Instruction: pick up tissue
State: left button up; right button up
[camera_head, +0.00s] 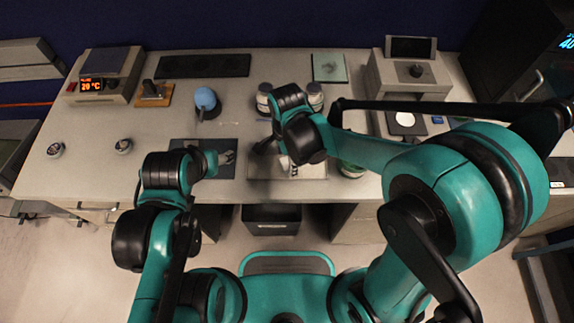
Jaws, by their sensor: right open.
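A small white piece that looks like the tissue (286,166) shows just below my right gripper, partly hidden by it. It is at a pale grey flat box or tray (312,171) at the table's front edge. My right gripper (266,147) is open and hangs over the left part of this box, close to the white piece. Whether they touch cannot be told. My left gripper (226,157) is over a dark mat (188,146), left of the box. Its fingers are too small to tell open from shut.
A blue round object (206,101) stands behind the mat. Jars (315,96) stand behind my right wrist, and a green-and-white jar (352,168) is right of the box. A heater (104,76) is at back left. A dark bin (271,217) is below the table. The left tabletop is mostly clear.

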jog(key=shift+f, duration=0.3)
jog(key=shift+r, duration=0.1)
jog(key=c, duration=0.8)
jog(key=shift+r+p, duration=0.3)
jog(key=shift+r, duration=0.3)
jog(key=r, duration=0.1)
jog(key=r+p, duration=0.1)
jog(key=s+r, duration=0.1)
jog(key=r, duration=0.1)
jog(key=shift+d+p, duration=0.4)
jog(key=s+d+r+p, duration=0.1)
jog(key=s+d+r, duration=0.1)
jog(key=s+d+r+p, duration=0.1)
jog(key=s+d+r, duration=0.1)
jog(key=s, duration=0.1)
jog(key=s+d+r+p, duration=0.1)
jog(key=s+d, duration=0.1)
jog(key=d, duration=0.1)
jog(key=shift+s+r, duration=0.4)
jog(key=shift+a, duration=0.1)
jog(key=shift+c, duration=0.2)
